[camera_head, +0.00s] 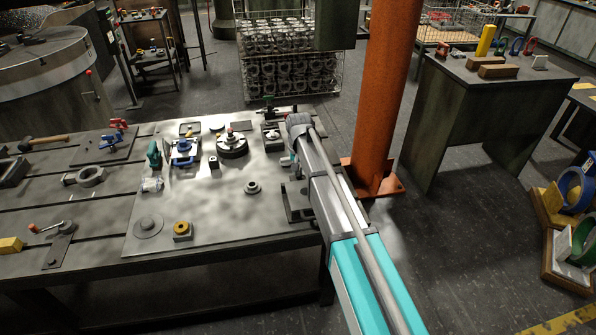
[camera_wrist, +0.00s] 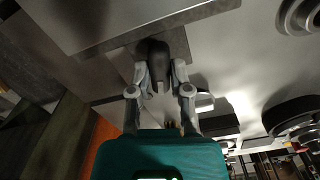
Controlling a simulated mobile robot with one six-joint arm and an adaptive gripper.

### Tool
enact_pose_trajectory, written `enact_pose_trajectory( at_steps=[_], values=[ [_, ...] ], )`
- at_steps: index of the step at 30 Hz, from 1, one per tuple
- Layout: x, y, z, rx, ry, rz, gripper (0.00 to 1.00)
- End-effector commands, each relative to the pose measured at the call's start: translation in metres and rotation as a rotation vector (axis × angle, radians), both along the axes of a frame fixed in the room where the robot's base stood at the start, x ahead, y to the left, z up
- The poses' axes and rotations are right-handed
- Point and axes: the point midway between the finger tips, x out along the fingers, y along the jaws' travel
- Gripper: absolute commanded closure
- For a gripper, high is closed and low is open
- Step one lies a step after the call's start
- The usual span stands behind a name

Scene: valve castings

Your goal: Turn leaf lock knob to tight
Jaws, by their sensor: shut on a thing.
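In the wrist view my gripper (camera_wrist: 160,68) has its two grey fingers closed around a dark rounded knob (camera_wrist: 153,52). The knob sits at the edge of a flat grey metal plate (camera_wrist: 120,18), with one finger on each side of it. The fingers hide part of the knob, and I cannot read any mark showing how far it is turned. In the head view my arm covers the knob and most of the gripper, near the right edge of the metal table (camera_head: 215,215).
A dark frame-like bracket (camera_head: 291,214) stands by the table's right edge, close to my arm. An orange column (camera_head: 385,100) rises just behind. A round black fixture (camera_head: 232,147), a blue vise (camera_head: 184,152) and a small ring (camera_head: 253,187) are on the table. Its front middle is mostly clear.

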Motion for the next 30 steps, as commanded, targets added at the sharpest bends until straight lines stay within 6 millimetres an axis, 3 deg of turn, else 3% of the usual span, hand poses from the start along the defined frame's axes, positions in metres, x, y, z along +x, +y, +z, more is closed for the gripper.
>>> enact_pose_trajectory(
  at_steps=[19,20,21,30],
  values=[
    [-0.0039,-0.0003,-0.0002,-0.002,0.008,-0.07,1.0],
    [-0.004,-0.0002,-0.0002,-0.002,0.008,-0.069,0.69],
    [-0.0038,-0.0001,-0.0002,-0.002,0.007,-0.069,0.61],
    [-0.0018,0.0005,-0.0001,-0.001,0.004,-0.068,0.6]
  ],
)
